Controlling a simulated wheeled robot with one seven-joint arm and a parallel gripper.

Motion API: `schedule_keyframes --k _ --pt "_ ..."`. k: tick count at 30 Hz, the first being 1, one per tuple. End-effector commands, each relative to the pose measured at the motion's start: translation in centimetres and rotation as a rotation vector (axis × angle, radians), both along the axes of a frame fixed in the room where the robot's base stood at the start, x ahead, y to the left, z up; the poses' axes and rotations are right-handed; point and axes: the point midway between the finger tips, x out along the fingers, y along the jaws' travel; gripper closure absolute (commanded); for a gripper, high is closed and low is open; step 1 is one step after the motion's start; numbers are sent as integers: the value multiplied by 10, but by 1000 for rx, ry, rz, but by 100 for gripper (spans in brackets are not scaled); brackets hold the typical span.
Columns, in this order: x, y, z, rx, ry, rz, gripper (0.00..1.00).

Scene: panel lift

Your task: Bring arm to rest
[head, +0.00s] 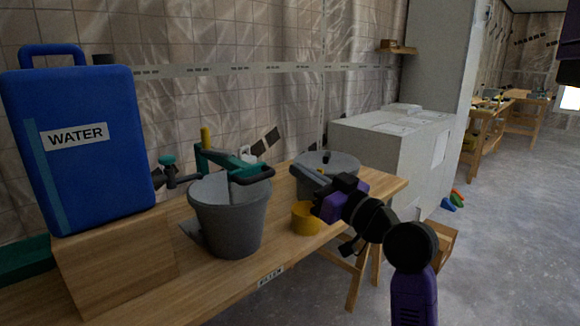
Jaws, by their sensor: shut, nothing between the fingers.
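My arm, in purple and black, rises from the lower right of the head view and reaches left over the right end of a wooden bench (205,293). My gripper (301,174) is at its end, above the bench, between a yellow cup (306,218) and a grey round container (345,163). The gripper is shut with nothing held. The arm's own links hide part of it and part of the bench's front edge.
A blue water jug (80,145) stands on a wooden block (120,258) at left. White cabinets (415,150) stand behind. The floor (505,240) at right is open.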

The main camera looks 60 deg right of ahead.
Motion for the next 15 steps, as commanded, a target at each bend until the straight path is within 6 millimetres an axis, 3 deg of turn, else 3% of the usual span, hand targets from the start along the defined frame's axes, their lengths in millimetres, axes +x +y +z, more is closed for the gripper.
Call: schedule_keyframes --k 15 --pt "-6 2 0 -2 -2 1 100"
